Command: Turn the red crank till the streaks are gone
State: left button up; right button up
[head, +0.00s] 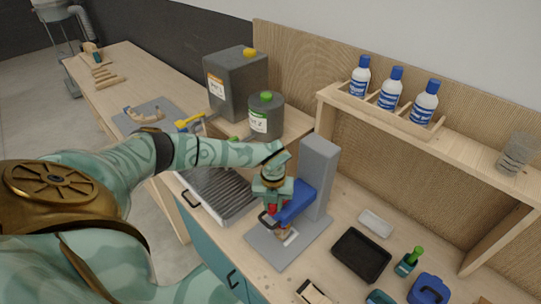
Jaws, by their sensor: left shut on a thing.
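My left gripper (273,205) points down at the front end of a blue arm (297,205) on a grey stand. It is shut on the red crank (271,210), of which only a small red bit shows; the fingers hide the rest. A small brownish vessel (283,231) is below, partly hidden, on the stand's grey base (262,246). A pale patch shows beside it. I cannot make out any streaks at this size. My right gripper is not in view.
The grey column (318,175) stands behind the crank. A black tray (361,256), a white block (376,223) and a green-handled tool (411,259) lie to the right. A ribbed drain tray (213,190) is at left. Grey canisters (236,84) and shelved bottles (391,89) stand behind.

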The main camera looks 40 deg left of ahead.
pick_arm(q)
jog(key=shift+d+n, duration=0.2)
jog(key=shift+n, duration=0.2)
jog(key=o, duration=1)
jog(key=shift+r, duration=0.1)
notch_tip(320, 180, up, 16)
jog(key=shift+r+b, duration=0.1)
jog(key=shift+b, duration=1.1)
